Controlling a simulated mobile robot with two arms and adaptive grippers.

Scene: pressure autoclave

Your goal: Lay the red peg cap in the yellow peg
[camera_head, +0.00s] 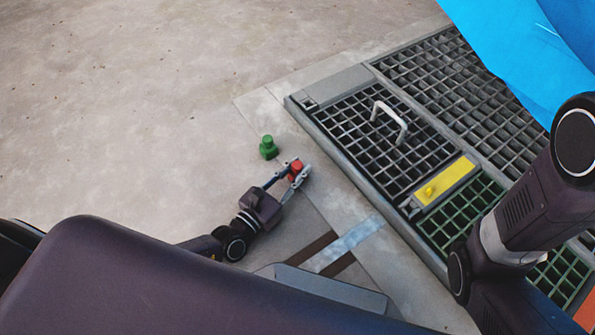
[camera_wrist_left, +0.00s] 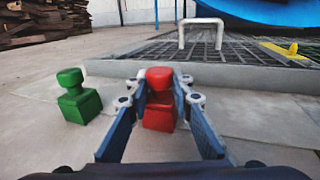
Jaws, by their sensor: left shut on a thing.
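The red peg cap (camera_head: 296,168) is between the fingers of my left gripper (camera_head: 290,172), which is shut on it. It also shows in the left wrist view (camera_wrist_left: 159,100), upright, with a round knob above a square base. The yellow peg (camera_head: 429,191) stands on a yellow plate (camera_head: 447,180) at the edge of the grating, to the right of my left gripper and apart from it. It shows small at the right in the left wrist view (camera_wrist_left: 293,48). My right arm shows at the right of the head view, but its gripper is not in view.
A green peg cap (camera_head: 268,148) stands on the concrete just beyond my left gripper. A metal grating (camera_head: 385,135) with a raised grey handle (camera_head: 390,119) lies between it and a blue body (camera_head: 525,45). The concrete floor at the upper left is clear.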

